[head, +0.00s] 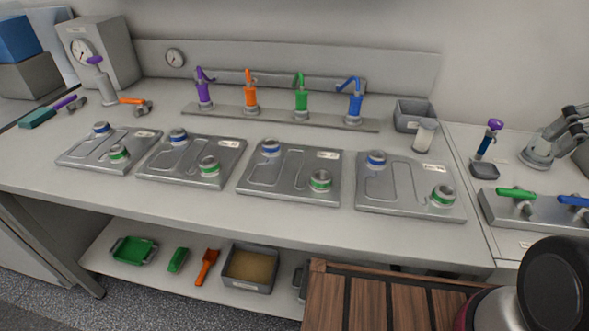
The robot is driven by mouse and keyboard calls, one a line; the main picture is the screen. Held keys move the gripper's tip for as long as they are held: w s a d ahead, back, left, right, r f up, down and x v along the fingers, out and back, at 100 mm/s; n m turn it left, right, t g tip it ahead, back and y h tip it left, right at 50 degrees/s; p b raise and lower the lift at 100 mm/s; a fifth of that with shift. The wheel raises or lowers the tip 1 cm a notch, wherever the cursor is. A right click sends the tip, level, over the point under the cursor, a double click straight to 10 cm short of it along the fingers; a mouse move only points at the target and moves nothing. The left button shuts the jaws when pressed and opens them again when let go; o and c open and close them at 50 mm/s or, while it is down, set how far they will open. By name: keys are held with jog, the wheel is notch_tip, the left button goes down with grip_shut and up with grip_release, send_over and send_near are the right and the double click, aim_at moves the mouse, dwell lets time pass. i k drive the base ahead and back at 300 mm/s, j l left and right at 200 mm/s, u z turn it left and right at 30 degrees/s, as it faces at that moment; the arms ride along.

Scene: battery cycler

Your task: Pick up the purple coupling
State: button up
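A purple coupling (204,93) stands upright at the left end of a metal rail at the back of the bench, with a bent purple lever on top. Orange (250,95), green (301,97) and blue (355,102) fittings of similar shape stand to its right on the same rail (228,113). Nothing shows touching the purple one or blocking it from view. A dark rounded part of my arm fills the bottom right corner. I cannot make out my gripper in the head view.
Several flat metal plates (290,172) with blue-ringed and green-ringed ports lie in front of the rail. A grey bin (413,113) and white cup (424,135) stand right of it. A gauge box (98,48) and purple-topped tool (104,85) stand left.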

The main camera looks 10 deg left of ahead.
aim_at(201, 86)
jog(key=j+u, duration=0.2)
jog(key=j, duration=1.05)
jog(key=i+j+u, duration=0.2)
jog(key=j, duration=1)
jog(key=k+j, duration=0.05)
jog(key=k, duration=0.05)
